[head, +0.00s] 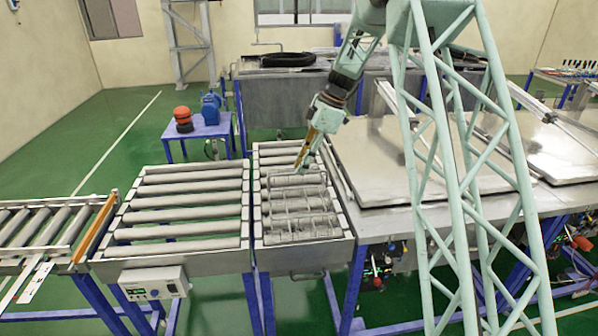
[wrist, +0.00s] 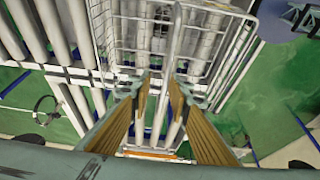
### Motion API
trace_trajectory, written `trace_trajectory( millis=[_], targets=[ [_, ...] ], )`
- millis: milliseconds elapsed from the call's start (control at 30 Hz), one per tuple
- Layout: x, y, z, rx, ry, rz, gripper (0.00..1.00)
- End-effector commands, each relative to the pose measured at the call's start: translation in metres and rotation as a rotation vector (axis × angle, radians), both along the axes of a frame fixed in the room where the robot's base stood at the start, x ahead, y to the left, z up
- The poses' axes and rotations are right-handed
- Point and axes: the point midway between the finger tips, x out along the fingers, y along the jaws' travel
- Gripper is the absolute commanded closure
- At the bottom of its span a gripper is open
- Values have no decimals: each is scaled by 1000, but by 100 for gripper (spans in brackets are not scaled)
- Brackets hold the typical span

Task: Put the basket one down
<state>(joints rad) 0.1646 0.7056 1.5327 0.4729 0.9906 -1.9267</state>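The basket (head: 297,205) is a wire mesh basket over the grey rollers of the narrow right-hand conveyor section. I cannot tell whether its bottom touches the rollers. In the wrist view the wire basket (wrist: 247,52) fills the upper middle, with rollers showing through it. My gripper (head: 301,170), with orange-brown fingers, points down at the basket's top. In the wrist view my gripper (wrist: 158,84) has its fingertips a little apart. A thin pale bar, seemingly the basket's handle, runs between them, with a gap beside it.
A wider roller section (head: 182,205) lies to the left, with a control box (head: 153,282) at its front. Metal-topped tables (head: 400,160) stand close on the right. A small blue table (head: 198,132) bears a red object and a blue one. Green floor is open at the left back.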

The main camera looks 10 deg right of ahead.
Motion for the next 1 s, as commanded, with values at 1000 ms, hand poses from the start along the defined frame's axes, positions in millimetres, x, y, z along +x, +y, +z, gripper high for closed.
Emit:
trace_trajectory(
  millis=[1000],
  targets=[
    [-2,-33,80,0,-1,-1,82]
  ],
)
